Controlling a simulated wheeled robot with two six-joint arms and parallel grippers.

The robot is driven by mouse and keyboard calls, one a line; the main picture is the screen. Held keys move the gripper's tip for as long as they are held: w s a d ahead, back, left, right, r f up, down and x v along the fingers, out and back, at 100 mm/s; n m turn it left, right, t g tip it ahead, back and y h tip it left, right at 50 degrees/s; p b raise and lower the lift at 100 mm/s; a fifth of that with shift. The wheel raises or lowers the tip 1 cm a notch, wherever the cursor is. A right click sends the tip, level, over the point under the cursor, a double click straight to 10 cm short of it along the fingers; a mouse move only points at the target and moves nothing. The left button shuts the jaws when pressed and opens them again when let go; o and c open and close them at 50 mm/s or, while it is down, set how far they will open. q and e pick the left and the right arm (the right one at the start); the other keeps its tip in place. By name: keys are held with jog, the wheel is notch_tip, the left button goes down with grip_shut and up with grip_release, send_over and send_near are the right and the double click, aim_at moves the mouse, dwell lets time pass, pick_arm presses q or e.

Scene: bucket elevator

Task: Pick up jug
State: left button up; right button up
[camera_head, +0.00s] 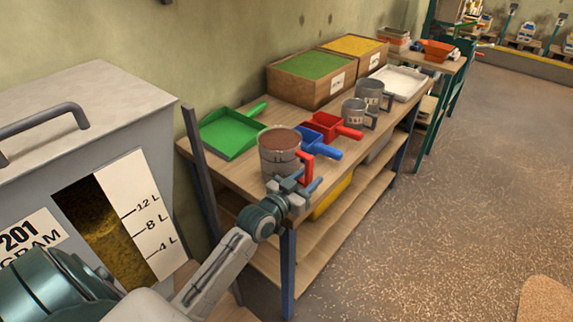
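A grey metal jug (278,152) with a red handle (306,168) stands upright at the near end of the wooden bench, filled with something brown. My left gripper (304,182) is at the lower part of the red handle, on the jug's right side. Its two fingers look spread apart, with the handle's lower end at or between them; whether they touch it is hard to tell. Two smaller grey jugs, one nearer (354,114) and one farther (371,94), stand farther along the bench. My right gripper is not in view.
On the bench (240,174) are a green scoop (230,135), a blue scoop (318,146), a red scoop (328,125), a green-filled box (312,80), a yellow-filled box (353,50) and a white tray (400,82). A grey hopper (90,110) stands at left. Open floor lies right.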

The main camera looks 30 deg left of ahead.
pick_arm(q)
jog(key=shift+w, duration=0.5)
jog(key=shift+s, duration=0.1)
grip_shut()
dwell(0.8)
jog(key=shift+r, duration=0.1)
